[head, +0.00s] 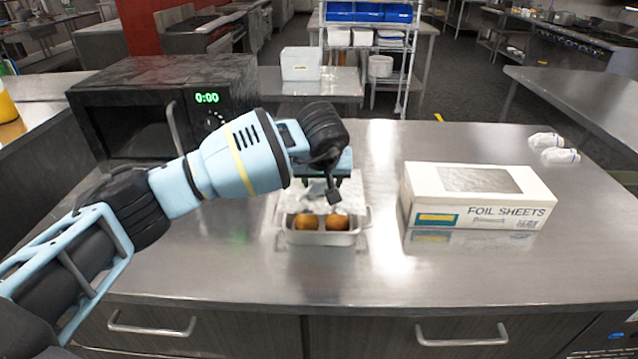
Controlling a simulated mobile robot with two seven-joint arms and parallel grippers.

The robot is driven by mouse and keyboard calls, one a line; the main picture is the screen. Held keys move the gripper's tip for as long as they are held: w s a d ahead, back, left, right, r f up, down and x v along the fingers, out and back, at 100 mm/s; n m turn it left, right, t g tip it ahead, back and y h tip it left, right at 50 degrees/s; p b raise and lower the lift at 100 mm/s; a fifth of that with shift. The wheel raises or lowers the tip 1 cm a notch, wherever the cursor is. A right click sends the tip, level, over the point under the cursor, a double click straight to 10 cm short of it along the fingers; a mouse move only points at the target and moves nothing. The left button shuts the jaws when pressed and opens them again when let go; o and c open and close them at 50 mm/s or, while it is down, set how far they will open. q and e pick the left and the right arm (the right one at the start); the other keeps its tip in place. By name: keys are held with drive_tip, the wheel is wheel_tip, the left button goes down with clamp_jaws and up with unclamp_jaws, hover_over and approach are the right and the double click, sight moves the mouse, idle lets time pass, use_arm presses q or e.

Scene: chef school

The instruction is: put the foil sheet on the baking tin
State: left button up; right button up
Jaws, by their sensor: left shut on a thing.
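The baking tin (318,238) stands on the steel counter in the middle of the head view. Two browned round items (322,222) show at its near side. The foil sheet (349,190) is a pale crinkled piece over the far part of the tin. My left gripper (333,194) points down above the tin and is shut on the foil sheet. The gripper hides part of the sheet, and I cannot tell whether the sheet touches the tin's rim. My right gripper is not in view.
A white foil sheets box (478,217) stands to the right of the tin. A black microwave (130,110) stands at the left back. Two small white wrapped things (560,156) lie at the far right. The counter front (240,270) is clear.

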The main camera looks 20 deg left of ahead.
sight(322, 195)
use_arm(q)
drive_tip(key=shift+f, duration=0.1)
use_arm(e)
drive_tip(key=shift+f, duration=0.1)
